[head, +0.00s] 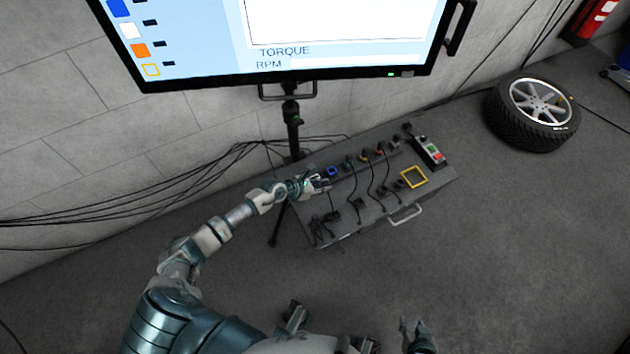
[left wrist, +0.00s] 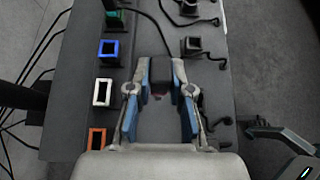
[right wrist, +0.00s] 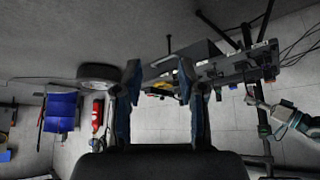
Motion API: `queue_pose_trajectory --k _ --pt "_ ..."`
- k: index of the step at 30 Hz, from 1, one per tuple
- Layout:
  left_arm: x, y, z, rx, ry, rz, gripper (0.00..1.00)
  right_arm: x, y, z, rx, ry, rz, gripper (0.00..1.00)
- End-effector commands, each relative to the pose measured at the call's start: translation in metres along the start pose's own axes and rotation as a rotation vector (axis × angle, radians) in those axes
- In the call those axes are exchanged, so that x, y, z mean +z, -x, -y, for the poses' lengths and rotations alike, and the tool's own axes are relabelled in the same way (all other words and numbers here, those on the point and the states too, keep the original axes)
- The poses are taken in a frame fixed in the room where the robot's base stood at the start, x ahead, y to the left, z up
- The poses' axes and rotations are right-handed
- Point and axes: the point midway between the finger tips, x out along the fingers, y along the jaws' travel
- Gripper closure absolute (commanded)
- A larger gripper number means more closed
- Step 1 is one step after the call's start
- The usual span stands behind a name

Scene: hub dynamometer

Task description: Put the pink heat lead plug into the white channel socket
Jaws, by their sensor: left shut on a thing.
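My left gripper (head: 322,183) is over the left part of the grey panel. In the left wrist view, its blue-padded fingers (left wrist: 168,88) are shut on a mostly hidden plug, with a small pinkish-red part (left wrist: 159,96) showing between them. The white channel socket (left wrist: 102,92) stands upright on the panel, left of the fingers and apart from them. It sits between the blue socket (left wrist: 108,48) and the orange socket (left wrist: 97,139). In the head view I cannot make out the white socket near the gripper. My right gripper (right wrist: 158,80) is open and empty, away from the panel.
The grey panel (head: 350,229) has several other plugs with black leads, a yellow square frame (head: 414,177) and a button box (head: 430,151). Cables and a stand (head: 292,130) rise behind it under a large screen (head: 290,75). A wheel (head: 535,110) lies on the floor to the right.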

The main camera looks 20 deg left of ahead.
Motion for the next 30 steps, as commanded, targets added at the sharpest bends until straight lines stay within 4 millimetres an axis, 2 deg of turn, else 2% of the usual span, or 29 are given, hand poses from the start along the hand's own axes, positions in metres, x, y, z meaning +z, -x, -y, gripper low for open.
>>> queue_pose_trajectory --k 30 --pt "-0.001 -0.001 -0.027 0.000 0.000 0.000 1.00 -0.064 -0.011 0.011 -0.025 0.002 -0.353 0.60"
